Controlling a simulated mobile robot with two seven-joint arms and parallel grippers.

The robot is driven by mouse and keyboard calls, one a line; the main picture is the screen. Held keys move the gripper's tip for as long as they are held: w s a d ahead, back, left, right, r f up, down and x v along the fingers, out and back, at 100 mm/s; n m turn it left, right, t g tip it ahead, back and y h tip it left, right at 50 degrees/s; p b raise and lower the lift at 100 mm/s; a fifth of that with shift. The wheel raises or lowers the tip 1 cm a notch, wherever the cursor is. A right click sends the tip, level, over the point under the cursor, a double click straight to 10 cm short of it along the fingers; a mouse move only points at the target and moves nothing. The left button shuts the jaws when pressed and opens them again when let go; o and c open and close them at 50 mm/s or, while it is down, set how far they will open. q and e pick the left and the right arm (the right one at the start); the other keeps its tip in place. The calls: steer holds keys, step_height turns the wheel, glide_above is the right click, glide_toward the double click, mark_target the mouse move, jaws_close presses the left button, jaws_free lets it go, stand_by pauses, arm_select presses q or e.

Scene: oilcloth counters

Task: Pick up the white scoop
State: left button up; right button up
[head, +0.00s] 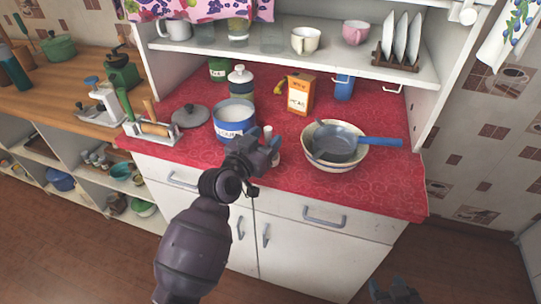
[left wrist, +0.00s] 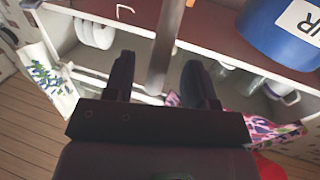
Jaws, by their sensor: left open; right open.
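My left gripper (head: 272,142) is open above the front of the red counter, just right of the blue and white canister. A slender pale thing (head: 268,131) shows right behind it, largely hidden by the gripper; I cannot tell whether it is the white scoop. In the left wrist view the two dark fingers (left wrist: 160,80) are apart, and a greyish rod (left wrist: 163,45) shows between and beyond them; contact is not visible. My right gripper (head: 398,292) is open at the bottom edge, low in front of the cabinet, away from the counter things.
The blue and white canister (head: 234,118) stands close left of my left gripper. A bowl (head: 335,160) with a blue-handled pan (head: 340,141) in it is to the right. An orange box (head: 301,95) stands behind. The counter's right end is clear. A shelf (head: 290,60) overhangs the back.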

arm_select(q)
steer(key=shift+x, duration=1.15)
steer(key=shift+w+d+f, duration=0.1)
steer(key=shift+w+d, duration=0.25)
arm_select(e)
steer(key=shift+s+d+f, duration=0.1)
steer(key=shift+s+f, duration=0.1)
steer(key=shift+s, duration=0.1)
arm_select(q)
jaws_close()
arm_select(e)
steer(key=shift+w+r, duration=0.35)
steer(key=shift+w, duration=0.1)
